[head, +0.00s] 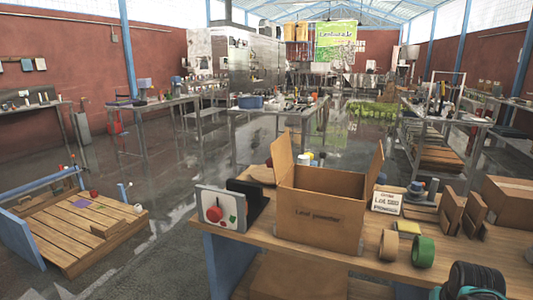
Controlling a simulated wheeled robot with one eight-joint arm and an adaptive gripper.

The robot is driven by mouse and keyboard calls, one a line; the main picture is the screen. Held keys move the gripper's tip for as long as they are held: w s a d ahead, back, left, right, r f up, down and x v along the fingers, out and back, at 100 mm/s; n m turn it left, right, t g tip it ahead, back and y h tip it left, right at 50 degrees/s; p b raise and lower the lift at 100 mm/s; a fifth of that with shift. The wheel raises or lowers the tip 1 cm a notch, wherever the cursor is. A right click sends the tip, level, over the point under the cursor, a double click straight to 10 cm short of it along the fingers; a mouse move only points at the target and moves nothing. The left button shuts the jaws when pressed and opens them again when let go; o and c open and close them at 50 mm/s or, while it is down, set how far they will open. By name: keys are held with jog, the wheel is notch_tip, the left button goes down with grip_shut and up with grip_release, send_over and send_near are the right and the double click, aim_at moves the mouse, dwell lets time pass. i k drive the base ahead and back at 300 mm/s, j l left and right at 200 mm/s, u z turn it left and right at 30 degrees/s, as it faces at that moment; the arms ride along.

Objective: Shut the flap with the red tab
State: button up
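A cardboard box (318,212) with printed lettering on its front stands on the wooden table in the head view. Its top is open. The left flap (282,160) stands up and leans outward to the left. The right flap (374,172) also stands up, seen nearly edge-on. I see no red tab on either flap; any tab may be on a hidden face. The inside of the box is mostly hidden. I cannot make out my gripper in this view.
A picture panel (219,209) stands left of the box. A sign (387,203), a tan tape roll (389,245), a green tape roll (423,252) and another carton (510,203) are to its right. A black and teal object (475,280) is cut off at lower right.

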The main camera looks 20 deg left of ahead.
aim_at(281, 159)
jog(key=j+z, duration=0.1)
jog(key=j, duration=1.25)
jog(key=k+j+z, duration=0.15)
jog(key=j, duration=0.55)
jog(key=j+z, duration=0.1)
jog(key=j, duration=0.55)
jog(key=k+j, duration=0.1)
jog(key=j, duration=0.3)
jog(key=j+u, duration=0.15)
jog(key=j, duration=0.25)
jog(key=k, duration=0.05)
